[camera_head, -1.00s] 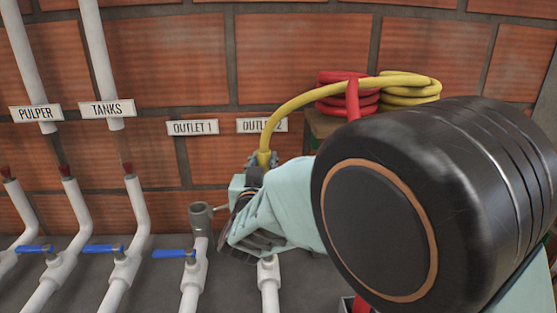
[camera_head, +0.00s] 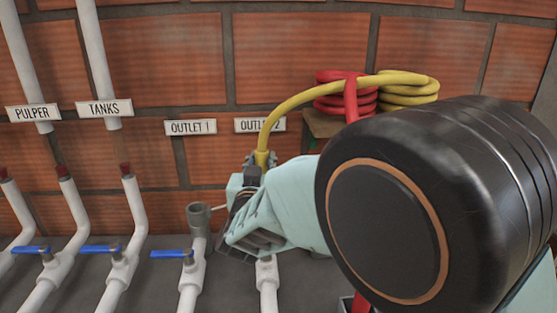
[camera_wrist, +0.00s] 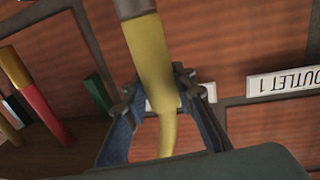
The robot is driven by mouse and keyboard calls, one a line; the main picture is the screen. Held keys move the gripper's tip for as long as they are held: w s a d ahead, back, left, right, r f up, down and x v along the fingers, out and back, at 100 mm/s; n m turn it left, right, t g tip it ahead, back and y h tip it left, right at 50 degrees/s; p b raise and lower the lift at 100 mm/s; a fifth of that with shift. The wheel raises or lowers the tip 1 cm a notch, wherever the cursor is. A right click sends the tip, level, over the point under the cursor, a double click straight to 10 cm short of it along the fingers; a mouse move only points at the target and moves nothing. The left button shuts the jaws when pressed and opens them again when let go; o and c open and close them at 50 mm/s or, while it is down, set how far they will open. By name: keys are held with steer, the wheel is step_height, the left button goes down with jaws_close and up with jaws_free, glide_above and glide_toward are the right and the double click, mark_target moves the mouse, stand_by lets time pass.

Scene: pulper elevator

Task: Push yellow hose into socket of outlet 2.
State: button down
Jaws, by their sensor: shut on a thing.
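The yellow hose (camera_head: 292,101) arches from the coil at the back down to my gripper (camera_head: 260,161) in the head view. My gripper is shut on it just above its lower end. In the wrist view my gripper (camera_wrist: 160,88) has a finger on each side of the yellow hose (camera_wrist: 150,55). A grey piece (camera_wrist: 133,8) is at the hose's end, at the top edge; I cannot tell whether it is a fitting or the socket. The white outlet 2 pipe (camera_head: 268,285) stands below my gripper. Its socket is hidden behind my gripper in the head view.
The outlet 1 pipe (camera_head: 192,282) with its open grey socket (camera_head: 198,215) stands just left of my gripper. Blue valve handles (camera_head: 103,250) and white pipes are farther left. A red hose coil (camera_head: 334,92) and yellow coil (camera_head: 409,88) lie on a shelf behind my arm.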

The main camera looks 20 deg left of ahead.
steer(key=shift+f+b, duration=2.5)
steer(key=shift+f, duration=0.35)
steer(key=c, duration=1.5)
jaws_free()
steer(key=shift+s, duration=0.1)
steer(key=v, duration=1.2)
steer(key=shift+r, duration=0.15)
